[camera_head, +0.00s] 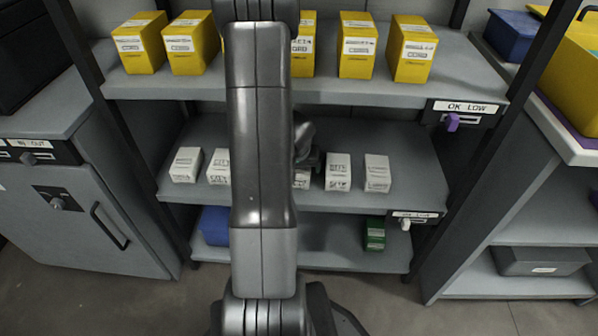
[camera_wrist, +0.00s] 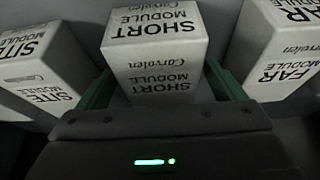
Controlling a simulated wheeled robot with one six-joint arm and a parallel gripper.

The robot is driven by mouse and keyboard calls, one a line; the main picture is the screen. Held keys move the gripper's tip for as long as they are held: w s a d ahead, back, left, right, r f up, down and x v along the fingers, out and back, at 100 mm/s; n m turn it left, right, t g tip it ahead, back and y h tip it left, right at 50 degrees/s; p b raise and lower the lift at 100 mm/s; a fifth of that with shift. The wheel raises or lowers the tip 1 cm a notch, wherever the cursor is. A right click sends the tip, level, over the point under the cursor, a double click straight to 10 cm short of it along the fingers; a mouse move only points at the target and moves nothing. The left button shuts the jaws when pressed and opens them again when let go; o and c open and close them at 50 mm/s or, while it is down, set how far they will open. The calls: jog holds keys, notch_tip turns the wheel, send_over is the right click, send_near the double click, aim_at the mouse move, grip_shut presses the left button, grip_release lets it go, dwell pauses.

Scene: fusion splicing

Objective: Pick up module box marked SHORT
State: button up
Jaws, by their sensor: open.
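The white module box marked SHORT (camera_wrist: 155,50) stands in the middle of the wrist view, its label on the top and front faces. My gripper (camera_wrist: 162,90) is open, with one green finger at each side of the box's near end. I cannot tell whether the fingers touch it. In the head view my arm hides most of the gripper, and I cannot tell which box there is SHORT.
A box marked SITE (camera_wrist: 42,62) stands close on the left and a FAR box (camera_wrist: 275,50) on the right. The middle shelf (camera_head: 415,192) holds them, under a shelf of yellow boxes (camera_head: 357,45). A green box (camera_head: 375,234) stands below.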

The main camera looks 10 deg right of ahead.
jog(key=shift+f+b, duration=0.2)
jog(key=shift+b, duration=0.1)
dwell(0.5)
jog(key=c, duration=1.1)
jog(key=shift+r, duration=0.15)
